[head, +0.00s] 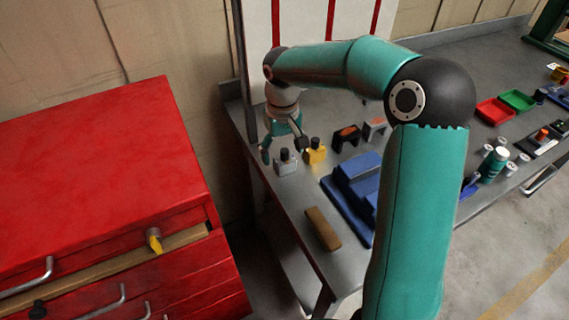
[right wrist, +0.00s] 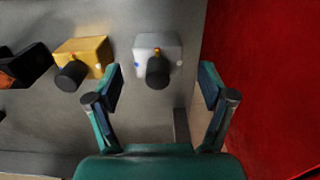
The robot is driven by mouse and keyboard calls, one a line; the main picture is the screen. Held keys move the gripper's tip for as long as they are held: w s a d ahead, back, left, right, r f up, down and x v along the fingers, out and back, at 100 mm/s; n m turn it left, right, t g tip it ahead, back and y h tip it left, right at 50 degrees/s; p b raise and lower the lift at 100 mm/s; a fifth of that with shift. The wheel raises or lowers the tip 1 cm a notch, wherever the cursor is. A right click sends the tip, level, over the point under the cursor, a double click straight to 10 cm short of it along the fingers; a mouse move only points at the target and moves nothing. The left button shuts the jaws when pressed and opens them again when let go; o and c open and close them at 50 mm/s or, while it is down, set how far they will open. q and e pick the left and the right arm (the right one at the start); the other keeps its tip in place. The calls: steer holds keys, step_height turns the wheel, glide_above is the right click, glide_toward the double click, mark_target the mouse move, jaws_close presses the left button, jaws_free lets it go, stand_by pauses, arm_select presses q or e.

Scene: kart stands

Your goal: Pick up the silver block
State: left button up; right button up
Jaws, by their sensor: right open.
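The silver block (head: 286,163) stands on the grey workbench near its left end, with a dark round knob on it. In the right wrist view the silver block (right wrist: 158,50) lies ahead of the fingers, nearly centred between them. My right gripper (head: 284,150) is open and empty, just above and beside the block. In the right wrist view its two fingertips (right wrist: 160,85) are spread wide, with the block's dark knob reaching toward the gap. I cannot tell whether a finger touches the block. My left gripper is not in view.
A yellow block (head: 316,153) stands close right of the silver one, and also shows in the wrist view (right wrist: 84,56). A blue stand (head: 352,190) and a brown bar (head: 323,229) lie nearer. A red cabinet (head: 100,180) is left of the bench (head: 290,195).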

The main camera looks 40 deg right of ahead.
mark_target(283, 159)
step_height(283, 159, down, 4)
steer(key=shift+r, duration=0.25)
steer(key=shift+d, duration=0.1)
steer(key=c, duration=1.5)
steer(key=shift+c, duration=0.2)
steer(key=shift+r, duration=0.2)
